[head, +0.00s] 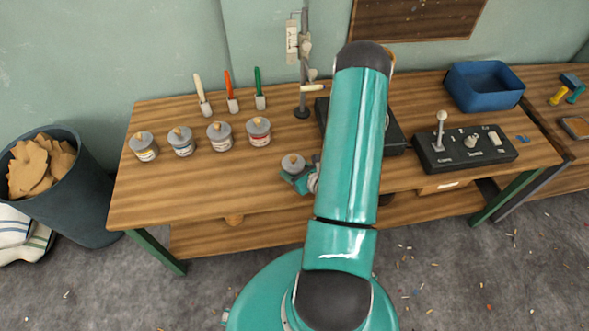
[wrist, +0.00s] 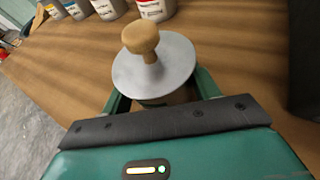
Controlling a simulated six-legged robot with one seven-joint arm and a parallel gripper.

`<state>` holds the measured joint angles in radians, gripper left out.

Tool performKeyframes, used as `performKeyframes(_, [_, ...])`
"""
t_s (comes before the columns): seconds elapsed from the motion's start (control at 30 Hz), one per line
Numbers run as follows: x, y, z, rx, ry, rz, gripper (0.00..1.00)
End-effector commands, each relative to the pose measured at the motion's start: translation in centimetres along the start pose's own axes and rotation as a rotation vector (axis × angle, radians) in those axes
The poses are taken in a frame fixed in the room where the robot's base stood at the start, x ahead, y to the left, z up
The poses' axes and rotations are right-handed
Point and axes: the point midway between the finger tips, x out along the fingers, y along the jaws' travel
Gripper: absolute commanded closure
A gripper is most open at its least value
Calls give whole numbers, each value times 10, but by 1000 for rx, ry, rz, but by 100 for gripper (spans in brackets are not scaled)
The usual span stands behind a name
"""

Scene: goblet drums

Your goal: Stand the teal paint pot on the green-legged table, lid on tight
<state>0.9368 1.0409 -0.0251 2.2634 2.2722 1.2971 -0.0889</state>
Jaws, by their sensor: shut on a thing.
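My gripper (head: 300,178) is shut on a paint pot (head: 293,163) above the front middle of the green-legged table (head: 200,195). In the wrist view my gripper (wrist: 160,102) has a finger on each side of the pot. The pot's grey disc lid (wrist: 172,72) with a wooden knob (wrist: 141,38) covers its top and looks seated. The pot's wall and colour are mostly hidden, so I cannot confirm teal. I cannot tell whether the pot's base touches the tabletop, or how tight the lid is.
Several lidded pots, including a red-labelled one (head: 258,131), stand in a row at left. Brushes (head: 231,92) lie behind them. A metal stand (head: 302,105) is at the back; a control box (head: 465,148) and blue bin (head: 483,87) are right. The front left tabletop is clear.

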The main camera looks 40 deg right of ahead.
Motion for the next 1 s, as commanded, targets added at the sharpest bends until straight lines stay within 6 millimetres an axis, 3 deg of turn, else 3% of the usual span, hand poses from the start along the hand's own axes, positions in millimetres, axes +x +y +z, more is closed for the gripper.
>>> performKeyframes(0.27, [1, 0, -2, 0, -1, 0, 66])
performKeyframes(0.3, [1, 0, -2, -1, 0, 0, 35])
performKeyframes(0.4, [1, 0, -2, -1, 0, 0, 17])
performKeyframes(0.77, [0, 0, 1, -1, 0, 0, 17])
performKeyframes(1.0, [-38, -1, 0, 0, 1, -4, 17])
